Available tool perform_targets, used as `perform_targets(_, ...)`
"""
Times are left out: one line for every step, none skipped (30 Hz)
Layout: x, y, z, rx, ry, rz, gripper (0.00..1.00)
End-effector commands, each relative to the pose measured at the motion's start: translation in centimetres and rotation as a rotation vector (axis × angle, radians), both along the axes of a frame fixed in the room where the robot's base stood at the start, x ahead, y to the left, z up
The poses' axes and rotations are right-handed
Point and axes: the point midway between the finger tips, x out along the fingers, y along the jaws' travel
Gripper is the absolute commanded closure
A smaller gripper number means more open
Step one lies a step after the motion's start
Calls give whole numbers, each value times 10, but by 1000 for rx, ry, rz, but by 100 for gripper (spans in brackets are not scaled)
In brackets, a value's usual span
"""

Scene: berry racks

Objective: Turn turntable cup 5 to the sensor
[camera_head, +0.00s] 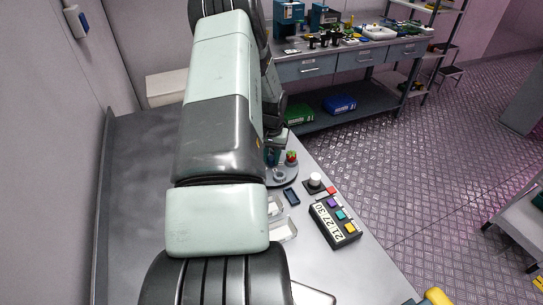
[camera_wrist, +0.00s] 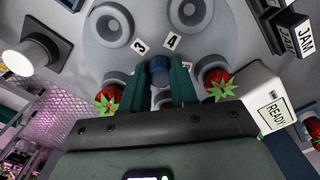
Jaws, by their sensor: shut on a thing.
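The turntable (camera_wrist: 165,28) is a grey disc with several round cups around it and small number cards. Cards 3 (camera_wrist: 140,46) and 4 (camera_wrist: 171,41) read clearly. Another card beside the right finger is partly hidden, and I cannot read a 5. My gripper (camera_wrist: 162,80) has its dark green fingers on either side of a blue knob (camera_wrist: 159,67) near the disc's middle, shut on it. A red berry with green leaves (camera_wrist: 107,100) sits left of the fingers and another (camera_wrist: 218,84) sits right. In the head view the turntable (camera_head: 284,182) is partly hidden by my arm.
A white READY box (camera_wrist: 264,97) and a JAM sign (camera_wrist: 302,37) stand at the right in the wrist view. A white cylinder on a dark base (camera_wrist: 38,50) is at the left. A button box (camera_head: 335,225) showing numbers sits on the grey table (camera_head: 140,150).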

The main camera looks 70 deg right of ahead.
Motion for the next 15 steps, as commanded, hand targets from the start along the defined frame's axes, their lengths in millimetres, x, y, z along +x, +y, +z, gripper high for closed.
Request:
perform_targets(0,0,0,0,0,0,100)
perform_targets(0,0,0,0,0,0,100)
perform_targets(0,0,0,0,0,0,100)
perform_targets(0,0,0,0,0,0,100)
perform_targets(0,0,0,0,0,0,100)
perform_targets(0,0,0,0,0,0,100)
perform_targets(0,0,0,0,0,-1,100)
perform_targets(0,0,0,0,0,-3,100)
perform_targets(0,0,0,0,0,-5,100)
perform_targets(0,0,0,0,0,-8,100)
perform_targets(0,0,0,0,0,-12,100)
perform_targets(0,0,0,1,0,-18,100)
perform_targets(0,0,0,1,0,-23,100)
perform_targets(0,0,0,1,0,-29,100)
perform_targets(0,0,0,1,0,-38,100)
